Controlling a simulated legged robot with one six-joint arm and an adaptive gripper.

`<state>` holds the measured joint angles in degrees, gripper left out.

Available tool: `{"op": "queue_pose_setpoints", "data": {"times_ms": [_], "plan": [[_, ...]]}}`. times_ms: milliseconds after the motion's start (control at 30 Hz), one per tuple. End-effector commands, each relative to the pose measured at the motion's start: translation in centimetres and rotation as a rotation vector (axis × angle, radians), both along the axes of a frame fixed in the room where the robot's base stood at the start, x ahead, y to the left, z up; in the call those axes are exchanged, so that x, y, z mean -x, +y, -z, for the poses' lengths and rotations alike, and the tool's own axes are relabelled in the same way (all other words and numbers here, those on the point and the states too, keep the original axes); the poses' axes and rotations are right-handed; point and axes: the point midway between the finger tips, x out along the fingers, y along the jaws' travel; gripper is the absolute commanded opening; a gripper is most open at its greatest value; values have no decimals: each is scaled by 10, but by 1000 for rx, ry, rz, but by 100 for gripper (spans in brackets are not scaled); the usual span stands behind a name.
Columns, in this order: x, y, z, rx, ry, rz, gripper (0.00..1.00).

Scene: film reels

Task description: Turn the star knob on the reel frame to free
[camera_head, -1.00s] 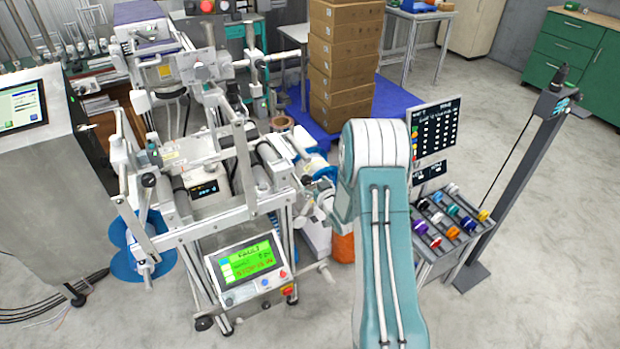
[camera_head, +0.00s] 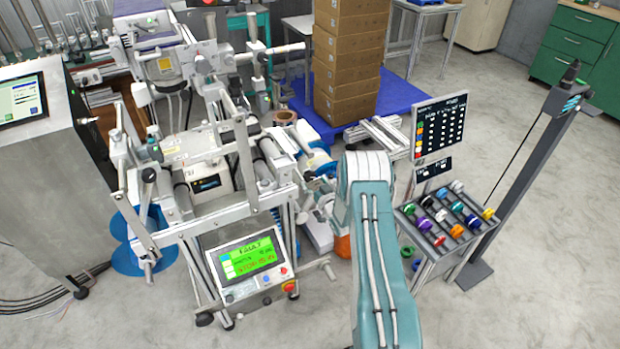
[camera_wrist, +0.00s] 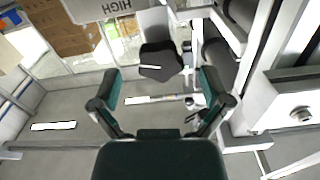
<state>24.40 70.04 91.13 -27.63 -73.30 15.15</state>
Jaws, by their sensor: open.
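A dark, lobed star knob (camera_wrist: 160,62) with a light pointer line shows near the top middle of the wrist view. In the head view my arm (camera_head: 372,240) reaches toward the right side of the pale metal reel frame (camera_head: 190,236). My gripper is mostly hidden there, and I cannot make out the knob.
The frame's control panel (camera_head: 247,262) shows a green screen reading "FAULT". A rack of coloured reels (camera_head: 440,262) stands right of my arm. Stacked cartons (camera_head: 347,65) stand on a blue pallet (camera_head: 300,108) behind. Frame beams (camera_wrist: 262,50) lie close right of my gripper. Floor at the front right is clear.

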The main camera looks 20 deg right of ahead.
Motion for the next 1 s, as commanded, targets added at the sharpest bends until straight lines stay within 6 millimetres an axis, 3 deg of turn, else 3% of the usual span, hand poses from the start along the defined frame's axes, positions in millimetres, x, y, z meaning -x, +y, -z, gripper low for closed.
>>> {"op": "queue_pose_setpoints", "data": {"times_ms": [200,500,567,700,1000], "plan": [[-21,1,0,0,0,0,97],[-23,1,0,0,1,0,97],[-23,1,0,0,1,0,75],[-23,1,0,0,1,0,15],[-24,1,0,11,1,1,15]]}}
